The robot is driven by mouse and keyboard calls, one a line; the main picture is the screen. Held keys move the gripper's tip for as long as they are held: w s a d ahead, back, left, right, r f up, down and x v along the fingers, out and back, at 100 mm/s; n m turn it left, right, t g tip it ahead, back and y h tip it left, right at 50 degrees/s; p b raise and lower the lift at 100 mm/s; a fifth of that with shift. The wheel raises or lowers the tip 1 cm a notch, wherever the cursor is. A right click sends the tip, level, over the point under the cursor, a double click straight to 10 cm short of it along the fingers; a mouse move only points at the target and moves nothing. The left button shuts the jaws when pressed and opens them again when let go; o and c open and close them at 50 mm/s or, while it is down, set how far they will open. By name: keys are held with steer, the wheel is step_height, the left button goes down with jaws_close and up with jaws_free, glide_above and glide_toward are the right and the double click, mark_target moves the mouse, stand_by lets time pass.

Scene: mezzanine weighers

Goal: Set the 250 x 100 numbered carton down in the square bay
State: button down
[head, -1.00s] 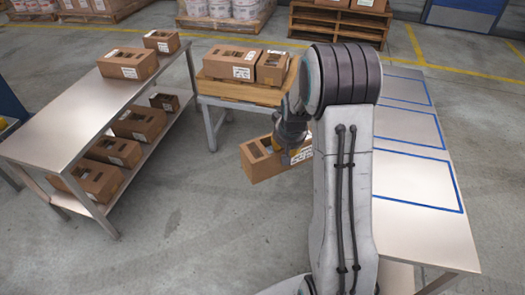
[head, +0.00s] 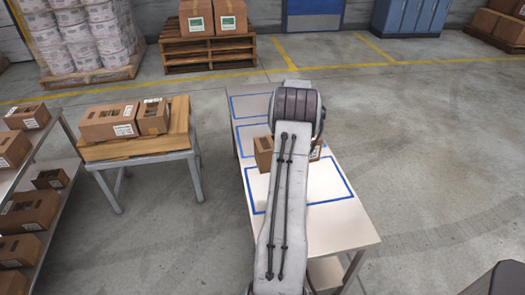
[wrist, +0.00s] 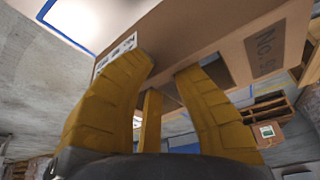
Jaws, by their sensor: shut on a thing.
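My gripper (wrist: 168,80), with yellow fingers, is shut on a brown carton (wrist: 230,50) in the wrist view. The carton has a white label, dark printed lettering starting "NO." and cut-outs in its side. In the head view the carton (head: 263,152) shows on both sides of my arm, which hides its middle and my gripper. It is over the steel table with blue-outlined bays, around the far part of the nearest bay (head: 325,185). I cannot tell whether it touches the table. A blue outline (wrist: 68,36) shows beyond the carton in the wrist view.
The bay table (head: 345,230) has further outlined bays (head: 250,105) behind, with no cartons seen on them. A wooden-topped table (head: 130,148) at left holds two cartons (head: 108,121). A steel shelf bench (head: 60,195) with several cartons stands at far left. Open floor lies right.

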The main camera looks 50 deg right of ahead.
steer(key=shift+m, duration=0.4)
steer(key=s+d, duration=0.1)
steer(key=s+d+r, duration=0.1)
steer(key=d+r, duration=0.1)
steer(key=shift+s+d, duration=0.4)
steer(key=shift+s+d+r, duration=0.15)
steer(key=shift+d+r, duration=0.1)
steer(key=shift+r, duration=0.1)
steer(key=shift+f+b, duration=0.45)
steer(key=shift+f, duration=1)
